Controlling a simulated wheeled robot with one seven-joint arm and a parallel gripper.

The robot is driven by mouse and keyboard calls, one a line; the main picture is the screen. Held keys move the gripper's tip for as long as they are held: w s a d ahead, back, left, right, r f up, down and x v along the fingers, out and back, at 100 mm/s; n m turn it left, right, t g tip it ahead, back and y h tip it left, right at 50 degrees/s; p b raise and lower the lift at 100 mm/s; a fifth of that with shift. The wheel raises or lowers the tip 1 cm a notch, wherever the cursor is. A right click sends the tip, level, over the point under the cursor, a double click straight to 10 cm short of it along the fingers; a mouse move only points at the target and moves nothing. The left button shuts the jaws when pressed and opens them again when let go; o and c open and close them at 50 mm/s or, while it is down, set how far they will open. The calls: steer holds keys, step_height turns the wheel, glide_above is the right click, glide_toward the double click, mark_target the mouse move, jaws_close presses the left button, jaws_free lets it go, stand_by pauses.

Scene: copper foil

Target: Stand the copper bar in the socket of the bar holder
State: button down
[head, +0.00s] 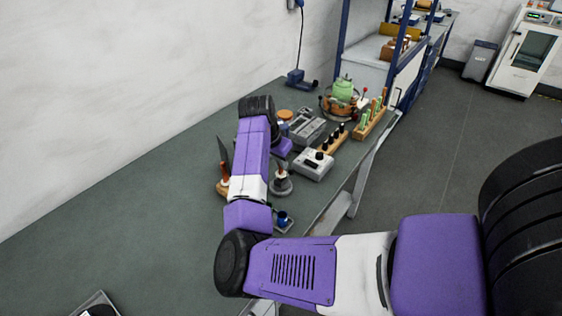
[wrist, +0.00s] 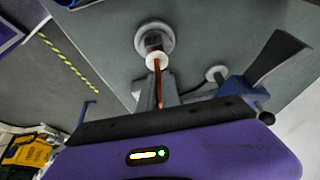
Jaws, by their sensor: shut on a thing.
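The copper bar (wrist: 158,88) is a thin reddish-brown rod in the wrist view. One end meets the pale collar of the bar holder (wrist: 155,38), a round grey base. I cannot tell how deep that end sits in the socket. My gripper (wrist: 168,94) is shut on the other part of the bar. In the head view the bar holder (head: 281,187) stands on the bench just right of my forearm, with the reddish bar (head: 281,168) above it. My fingers are hard to make out in the head view.
A grey box with a knob (head: 313,164), a wooden rack with black pegs (head: 333,139) and a grey device (head: 306,127) stand close behind the holder. A small blue item (head: 283,219) lies in front, near the bench edge. The bench's left part (head: 110,220) is mostly clear.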

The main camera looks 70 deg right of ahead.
steer(key=shift+f, duration=0.45)
steer(key=c, duration=1.5)
jaws_free()
steer(key=b+v, duration=0.1)
steer(key=v, duration=0.6)
steer(key=shift+a+r+b, duration=0.2)
steer(key=shift+r+b, duration=0.2)
steer(key=o, duration=0.3)
steer(key=shift+o, duration=0.2)
steer(key=shift+r+p, duration=1.05)
